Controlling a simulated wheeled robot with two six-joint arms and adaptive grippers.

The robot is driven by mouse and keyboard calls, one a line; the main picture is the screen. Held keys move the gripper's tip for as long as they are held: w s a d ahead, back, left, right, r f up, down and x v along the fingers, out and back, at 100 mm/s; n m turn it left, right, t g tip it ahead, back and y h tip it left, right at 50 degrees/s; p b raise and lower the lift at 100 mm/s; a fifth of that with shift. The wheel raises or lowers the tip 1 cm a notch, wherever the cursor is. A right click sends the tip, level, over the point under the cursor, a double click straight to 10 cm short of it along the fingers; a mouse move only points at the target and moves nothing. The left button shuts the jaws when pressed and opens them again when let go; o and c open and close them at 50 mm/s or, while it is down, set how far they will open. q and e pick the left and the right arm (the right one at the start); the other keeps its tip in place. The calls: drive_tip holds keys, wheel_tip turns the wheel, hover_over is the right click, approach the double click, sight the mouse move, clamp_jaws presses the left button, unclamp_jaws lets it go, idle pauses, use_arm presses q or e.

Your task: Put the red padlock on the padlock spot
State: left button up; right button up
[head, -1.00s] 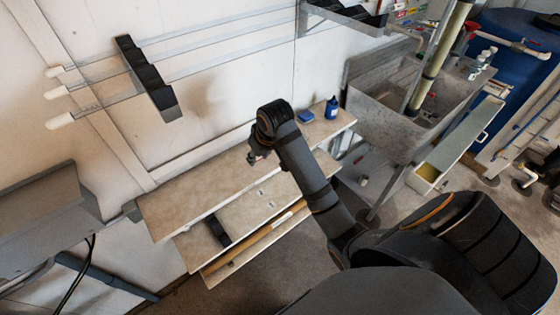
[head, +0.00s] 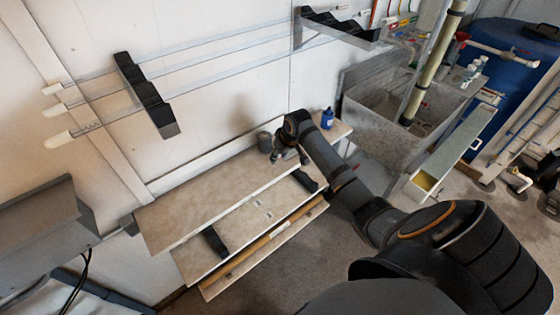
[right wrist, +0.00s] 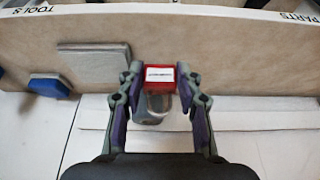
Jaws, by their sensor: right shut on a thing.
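The red padlock (right wrist: 160,78) shows in the right wrist view, with a white label on its body and its metal shackle toward the bottom of the picture. My right gripper (right wrist: 161,85) is shut on the padlock's body from both sides. In the head view my right gripper (head: 288,157) hangs over the right part of the upper shelf; the padlock is too hidden or small there to make out. I cannot pick out the padlock spot for certain. My left gripper is in neither current view.
The pale upper shelf (head: 180,208) is clear on its left. A grey sink (head: 375,115) is farther right.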

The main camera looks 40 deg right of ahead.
sight(278, 165)
drive_tip(key=shift+d+f, duration=0.15)
drive_tip(key=shift+f, duration=0.05)
wheel_tip(278, 165, down, 3)
drive_tip(key=shift+w+d+f+p, duration=0.1)
drive_tip(key=shift+f+p, duration=0.05)
drive_tip(key=shift+p, duration=0.25)
drive_tip(key=o, duration=0.9)
drive_tip(key=shift+f, duration=0.1)
drive_tip(key=shift+o, duration=0.2)
drive_tip(key=v, duration=1.2)
